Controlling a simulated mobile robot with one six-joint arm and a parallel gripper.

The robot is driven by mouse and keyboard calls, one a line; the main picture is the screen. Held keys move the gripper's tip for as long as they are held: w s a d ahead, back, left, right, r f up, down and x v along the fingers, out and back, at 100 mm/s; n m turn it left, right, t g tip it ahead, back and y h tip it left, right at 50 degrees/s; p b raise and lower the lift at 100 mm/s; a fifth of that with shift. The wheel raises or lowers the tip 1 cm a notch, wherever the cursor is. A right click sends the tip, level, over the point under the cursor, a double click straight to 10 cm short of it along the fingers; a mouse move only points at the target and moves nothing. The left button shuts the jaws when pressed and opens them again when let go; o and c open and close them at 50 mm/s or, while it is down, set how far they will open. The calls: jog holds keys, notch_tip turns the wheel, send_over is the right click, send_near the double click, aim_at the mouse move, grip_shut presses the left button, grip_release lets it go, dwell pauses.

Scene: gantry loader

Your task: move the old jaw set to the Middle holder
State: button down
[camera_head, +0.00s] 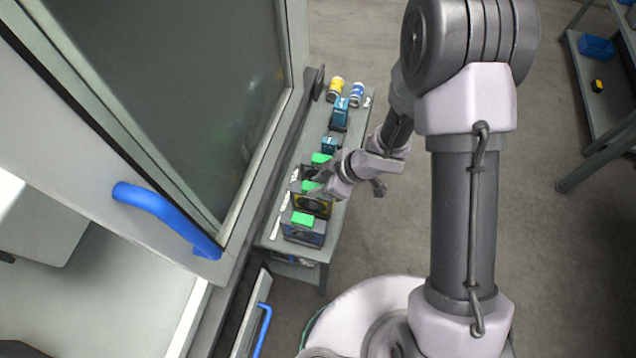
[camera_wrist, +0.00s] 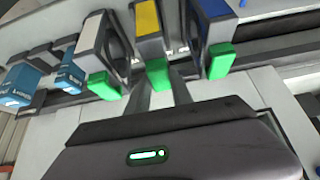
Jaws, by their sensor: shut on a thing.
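Three green-topped jaw sets stand in a row on a narrow bench (camera_head: 283,180). The yellow-marked one (camera_wrist: 147,20) is in the middle, with its green tab (camera_wrist: 157,75) toward my gripper. A white-marked one (camera_wrist: 92,32) and a blue-marked one (camera_wrist: 212,10) flank it. My gripper (camera_wrist: 160,84) is shut on the yellow-marked set's green tab; the head view shows my gripper (camera_head: 322,188) over the middle of the row. I cannot read which set is old or which holder is Middle. The yellow-marked set appears in line with its neighbours; its underside is hidden.
Two teal blocks (camera_head: 340,112) (camera_head: 329,145), a yellow can (camera_head: 336,88) and a blue-white can (camera_head: 357,94) stand farther along the bench. A machine door with a blue handle (camera_head: 165,215) is close on the left. Floor to the right is open up to a shelf (camera_head: 600,100).

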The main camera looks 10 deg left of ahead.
jog(key=c, duration=1.1)
grip_release()
jog(key=shift+o, duration=0.2)
jog(key=p+v, duration=0.8)
jog(key=v, duration=0.9)
jog(key=shift+r+p, duration=0.2)
jog(key=shift+p, duration=0.1)
notch_tip(320, 180, up, 7)
jog(key=p, duration=0.8)
jog(key=shift+p, duration=0.3)
jog(key=shift+d, duration=0.1)
